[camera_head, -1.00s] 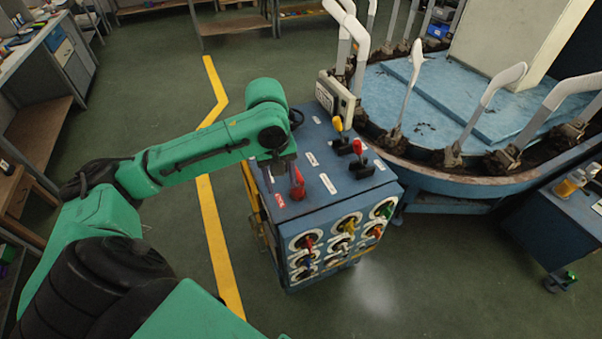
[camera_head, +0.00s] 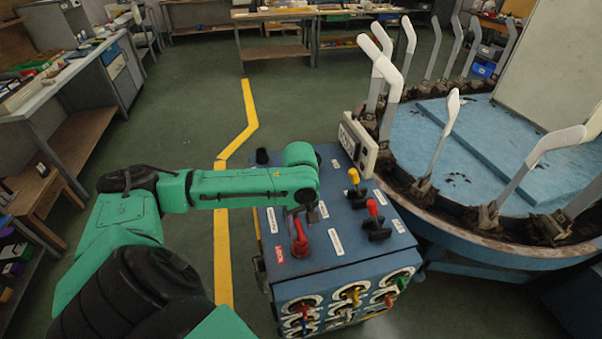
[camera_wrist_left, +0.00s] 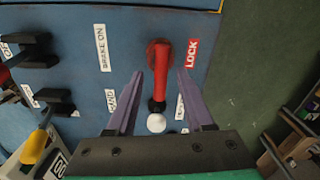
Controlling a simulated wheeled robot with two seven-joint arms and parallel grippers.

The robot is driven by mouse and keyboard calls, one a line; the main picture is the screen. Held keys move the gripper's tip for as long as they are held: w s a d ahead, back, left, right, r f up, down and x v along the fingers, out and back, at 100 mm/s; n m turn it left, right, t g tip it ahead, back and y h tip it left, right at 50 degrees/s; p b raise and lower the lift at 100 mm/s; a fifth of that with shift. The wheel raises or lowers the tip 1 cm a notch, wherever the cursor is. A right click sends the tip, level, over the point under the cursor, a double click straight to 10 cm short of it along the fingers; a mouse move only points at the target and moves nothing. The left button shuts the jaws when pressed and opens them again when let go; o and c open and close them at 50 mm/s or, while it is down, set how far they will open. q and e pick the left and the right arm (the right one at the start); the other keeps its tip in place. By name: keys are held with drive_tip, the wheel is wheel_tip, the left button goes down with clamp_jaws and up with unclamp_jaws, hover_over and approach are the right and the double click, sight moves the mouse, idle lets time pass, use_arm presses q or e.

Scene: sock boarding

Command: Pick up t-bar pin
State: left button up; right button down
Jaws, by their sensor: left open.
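A red handle (camera_head: 299,240) stands on the blue top of the control cabinet next to a red LOCK label. In the left wrist view the red handle (camera_wrist_left: 159,72) has a black collar and a white ball end. I cannot tell for certain that it is the t-bar pin. My left gripper (camera_head: 312,210) is above the cabinet top, close to the handle and partly hidden by the arm. In the left wrist view its purple fingers (camera_wrist_left: 160,76) are open, one on each side of the handle, with gaps visible. My right gripper is not in view.
Levers with yellow (camera_head: 353,177) and red (camera_head: 372,207) knobs stand on black bases right of the handle. A grey control box (camera_head: 357,145) is on the cabinet's back right edge. The round blue machine (camera_head: 470,175) with white sock forms is close on the right.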

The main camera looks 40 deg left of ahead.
use_arm(q)
wheel_tip(320, 180, down, 3)
drive_tip(key=shift+s+d+r, duration=0.1)
drive_tip(key=shift+s, duration=0.1)
drive_tip(key=shift+c, duration=0.9)
clamp_jaws()
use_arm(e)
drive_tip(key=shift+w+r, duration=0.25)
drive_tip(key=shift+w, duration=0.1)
